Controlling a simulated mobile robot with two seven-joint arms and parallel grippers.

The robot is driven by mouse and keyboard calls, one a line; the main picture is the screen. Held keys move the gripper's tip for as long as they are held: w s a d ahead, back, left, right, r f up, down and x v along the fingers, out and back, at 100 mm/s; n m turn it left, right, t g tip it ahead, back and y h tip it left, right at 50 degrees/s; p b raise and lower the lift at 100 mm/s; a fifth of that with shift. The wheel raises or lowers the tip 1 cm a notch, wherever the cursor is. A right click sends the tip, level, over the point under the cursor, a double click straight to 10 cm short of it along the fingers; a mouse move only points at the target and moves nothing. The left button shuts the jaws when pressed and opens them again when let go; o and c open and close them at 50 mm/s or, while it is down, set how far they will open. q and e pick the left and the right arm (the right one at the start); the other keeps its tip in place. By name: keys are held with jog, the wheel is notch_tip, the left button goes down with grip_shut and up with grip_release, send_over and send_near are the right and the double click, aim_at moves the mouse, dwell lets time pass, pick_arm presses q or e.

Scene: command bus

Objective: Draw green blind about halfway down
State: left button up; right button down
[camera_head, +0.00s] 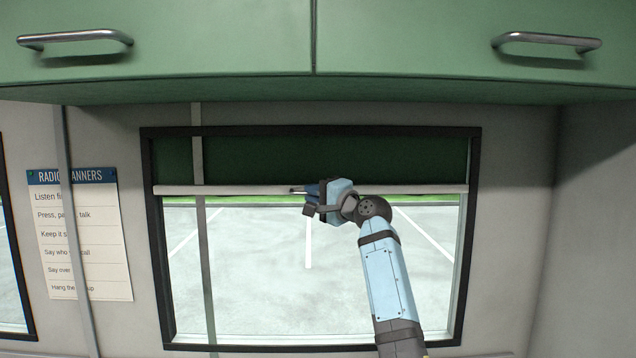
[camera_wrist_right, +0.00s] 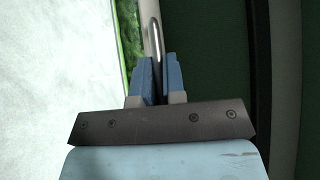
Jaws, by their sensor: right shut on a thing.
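The green blind (camera_head: 270,158) covers roughly the top quarter of the window, with its pale bottom bar (camera_head: 235,190) running nearly level across the opening. My right gripper (camera_head: 311,196) is at the bar near the middle of its width. In the right wrist view the blue fingers (camera_wrist_right: 159,82) are shut around a metal pull loop (camera_wrist_right: 153,35) on the bar. The blind's dark green cloth (camera_wrist_right: 210,55) fills the space right of the fingers there. Part of the loop is hidden between the fingers. My left gripper is not in view.
The dark window frame (camera_head: 473,240) surrounds the blind and the glass, which shows a parking lot outside. Green cabinets (camera_head: 420,40) with metal handles hang above. A grey vertical strip (camera_head: 205,260) crosses the window's left side. A radio poster (camera_head: 95,240) is at left.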

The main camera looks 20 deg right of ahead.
pick_arm(q)
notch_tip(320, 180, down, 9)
jog(key=b, duration=0.8)
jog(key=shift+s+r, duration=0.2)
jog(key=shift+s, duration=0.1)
pick_arm(e)
notch_tip(320, 180, down, 21)
jog(key=shift+r, duration=0.1)
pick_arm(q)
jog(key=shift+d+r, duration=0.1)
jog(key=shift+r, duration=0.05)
pick_arm(e)
jog(key=c, duration=1.2)
grip_release()
